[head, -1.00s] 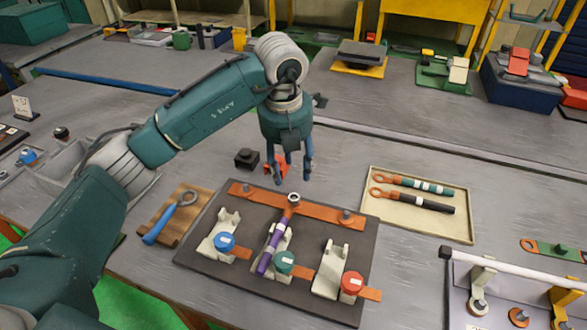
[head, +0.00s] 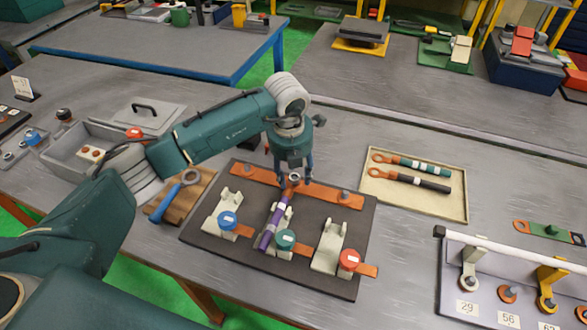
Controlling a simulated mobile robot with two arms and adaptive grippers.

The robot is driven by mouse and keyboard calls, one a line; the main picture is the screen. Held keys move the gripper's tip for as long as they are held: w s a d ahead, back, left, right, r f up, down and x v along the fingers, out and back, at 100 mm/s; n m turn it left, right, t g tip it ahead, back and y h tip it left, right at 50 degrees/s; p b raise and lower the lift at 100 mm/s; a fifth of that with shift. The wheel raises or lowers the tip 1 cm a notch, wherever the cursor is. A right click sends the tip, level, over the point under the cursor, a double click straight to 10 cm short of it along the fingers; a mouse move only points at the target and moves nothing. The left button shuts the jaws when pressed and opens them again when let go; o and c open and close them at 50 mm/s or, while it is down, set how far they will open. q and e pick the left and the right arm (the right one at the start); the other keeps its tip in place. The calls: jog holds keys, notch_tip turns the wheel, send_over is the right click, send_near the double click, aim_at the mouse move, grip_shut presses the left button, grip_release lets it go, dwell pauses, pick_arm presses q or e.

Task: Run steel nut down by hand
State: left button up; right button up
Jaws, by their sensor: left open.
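The steel nut (head: 295,177) sits at the stud on the copper bar (head: 322,194), over the copper end of the purple-sleeved lead (head: 272,226). My left gripper (head: 294,182) points down over it with its fingers on either side of the nut. The fingers are open, and I cannot tell whether they touch it. The lead lies in the middle cream cradle of the dark board (head: 206,249). My right gripper is not in view.
Blue (head: 227,219), green (head: 285,238) and red (head: 348,259) knobs stand along the board's front. A tray (head: 413,203) with two more leads lies to the right. A blue-handled ring wrench (head: 172,196) rests on a wooden block to the left. A white-railed stand (head: 437,233) is at the right.

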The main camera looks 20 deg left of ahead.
pick_arm(q)
grip_shut()
grip_release()
jog(key=c, duration=0.4)
